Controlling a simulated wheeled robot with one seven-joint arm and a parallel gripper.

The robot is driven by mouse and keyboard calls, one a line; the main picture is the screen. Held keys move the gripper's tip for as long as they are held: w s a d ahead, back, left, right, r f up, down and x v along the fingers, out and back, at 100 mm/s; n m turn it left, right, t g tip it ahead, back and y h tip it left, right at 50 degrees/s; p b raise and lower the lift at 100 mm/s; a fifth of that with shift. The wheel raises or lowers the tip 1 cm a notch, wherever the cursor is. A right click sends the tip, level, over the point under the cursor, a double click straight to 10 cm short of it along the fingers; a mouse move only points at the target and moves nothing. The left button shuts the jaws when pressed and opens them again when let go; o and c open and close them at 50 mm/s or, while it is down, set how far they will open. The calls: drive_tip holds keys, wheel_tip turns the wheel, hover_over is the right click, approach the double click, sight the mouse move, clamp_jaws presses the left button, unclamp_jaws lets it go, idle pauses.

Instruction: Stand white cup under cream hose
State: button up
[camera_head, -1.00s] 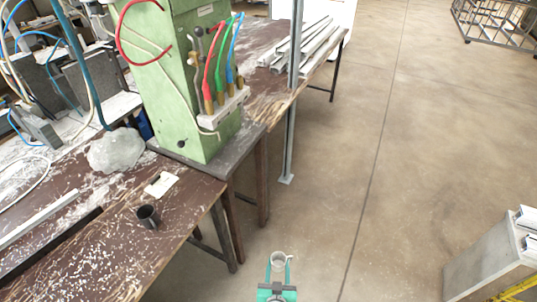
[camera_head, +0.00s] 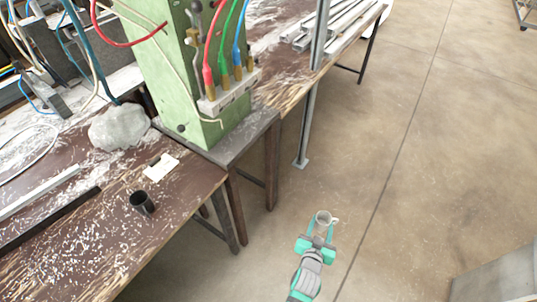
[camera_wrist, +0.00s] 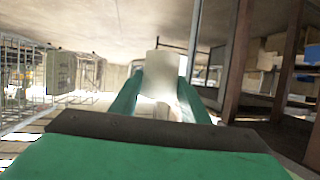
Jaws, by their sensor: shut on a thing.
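The white cup (camera_head: 323,215) is held upright between the fingers of my gripper (camera_head: 318,232), out over the floor to the right of the bench. In the wrist view the cup (camera_wrist: 164,68) sits between the two green fingers (camera_wrist: 160,92). A thin cream hose (camera_head: 172,75) runs down the side of the green machine (camera_head: 178,50) on the bench, bending toward the pale block at its front. Where this hose ends is hard to tell. Red, green and blue hoses (camera_head: 238,40) go into brass fittings on that block. The cup is well apart from the machine.
A dark cup (camera_head: 142,203), a pale card (camera_head: 161,167) and a grey lump (camera_head: 118,127) are on the worn brown bench (camera_head: 80,235). Metal profiles (camera_head: 330,25) lie behind.

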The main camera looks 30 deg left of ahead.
drive_tip(key=s+a+r+n+g+y, duration=0.25)
drive_tip(key=a+r+n+y, duration=0.45)
drive_tip(key=a+r, duration=1.8)
drive_tip(key=shift+g, duration=0.35)
drive_tip(key=shift+w+a+f, duration=0.2)
drive_tip(key=shift+w+a, duration=0.2)
drive_tip(key=shift+a, duration=1.85)
drive_tip(key=shift+w+a+f, duration=0.25)
drive_tip(key=shift+w+a, duration=0.15)
drive_tip(key=shift+a, duration=1.85)
drive_tip(key=shift+w+a+f, duration=0.2)
drive_tip(key=shift+w+a, duration=0.2)
drive_tip(key=shift+a, duration=1.85)
drive_tip(key=shift+s+a, duration=0.15)
drive_tip(key=shift+a, duration=0.25)
drive_tip(key=shift+s, duration=0.1)
drive_tip(key=shift+w+f, duration=0.2)
